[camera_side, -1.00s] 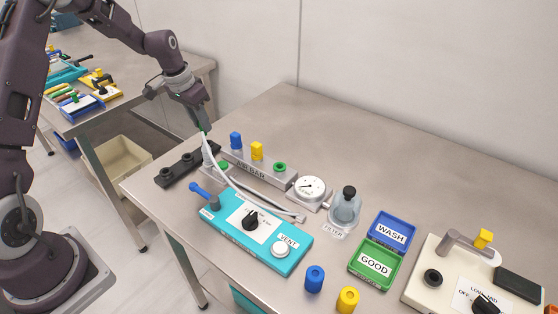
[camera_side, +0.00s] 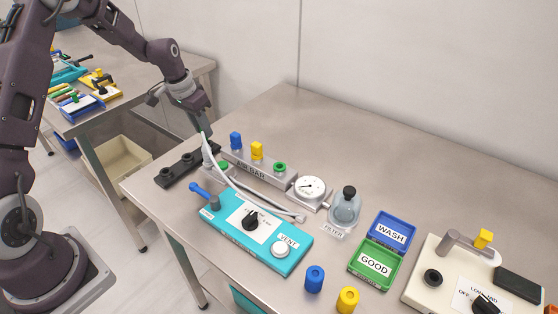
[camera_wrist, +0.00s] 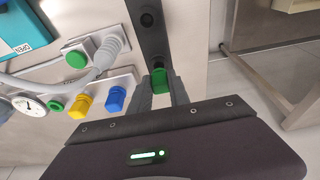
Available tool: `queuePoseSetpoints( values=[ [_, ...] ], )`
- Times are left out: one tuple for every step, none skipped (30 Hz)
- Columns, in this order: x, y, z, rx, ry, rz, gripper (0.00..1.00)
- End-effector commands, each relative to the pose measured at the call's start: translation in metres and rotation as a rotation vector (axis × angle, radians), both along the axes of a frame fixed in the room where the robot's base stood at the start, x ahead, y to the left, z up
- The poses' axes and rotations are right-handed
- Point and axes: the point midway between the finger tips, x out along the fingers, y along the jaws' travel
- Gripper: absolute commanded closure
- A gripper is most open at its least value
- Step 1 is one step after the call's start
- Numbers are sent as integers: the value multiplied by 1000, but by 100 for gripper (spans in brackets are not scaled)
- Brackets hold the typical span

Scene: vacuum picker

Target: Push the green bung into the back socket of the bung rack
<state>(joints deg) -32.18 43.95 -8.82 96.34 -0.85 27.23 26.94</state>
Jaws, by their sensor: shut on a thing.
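The green bung (camera_wrist: 160,77) is between the fingertips of my gripper (camera_wrist: 161,92) in the wrist view, and the gripper is shut on it. The black bung rack (camera_side: 180,167) lies at the left end of the bench, with two dark sockets showing in the side view. The rack (camera_wrist: 149,35) also shows in the wrist view, where the bung is at its near end, over or at the back socket. I cannot tell whether the bung is above the socket or in it. In the side view my gripper (camera_side: 206,137) is at the rack's back end, which the fingers and hose partly hide.
The air bar (camera_side: 250,170), with blue, yellow and green plugs, stands close to the right of my gripper. A pale hose (camera_side: 250,195) runs past the fingers. A teal vent box (camera_side: 235,232) is in front. The bench edge lies just left of the rack.

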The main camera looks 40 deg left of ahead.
Motion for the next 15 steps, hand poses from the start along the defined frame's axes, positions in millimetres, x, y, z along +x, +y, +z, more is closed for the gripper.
queuePoseSetpoints(
  values=[
    [0, 0, -1, 0, 0, 0, 100],
    [0, 0, -2, 0, 0, 0, 100],
    [0, 0, -3, 0, 0, 0, 100],
    [0, 0, -4, 0, 1, 0, 100],
    [0, 0, -4, 0, 1, 0, 100],
    [0, 0, -6, 0, 1, 0, 100],
    [0, 0, -6, -1, 1, 0, 100],
    [0, 0, -7, -1, 1, 0, 100],
    [0, 0, -8, -1, 2, 0, 100],
    [0, 0, -9, -1, 2, 0, 100],
    [0, 0, -10, -1, 2, 0, 100],
    [0, 0, -11, -1, 2, 0, 100],
    [0, 0, -12, -1, 1, 0, 100],
    [0, 0, -12, -1, 1, 0, 100],
    [0, 0, -13, 0, 1, 0, 100]
  ],
)
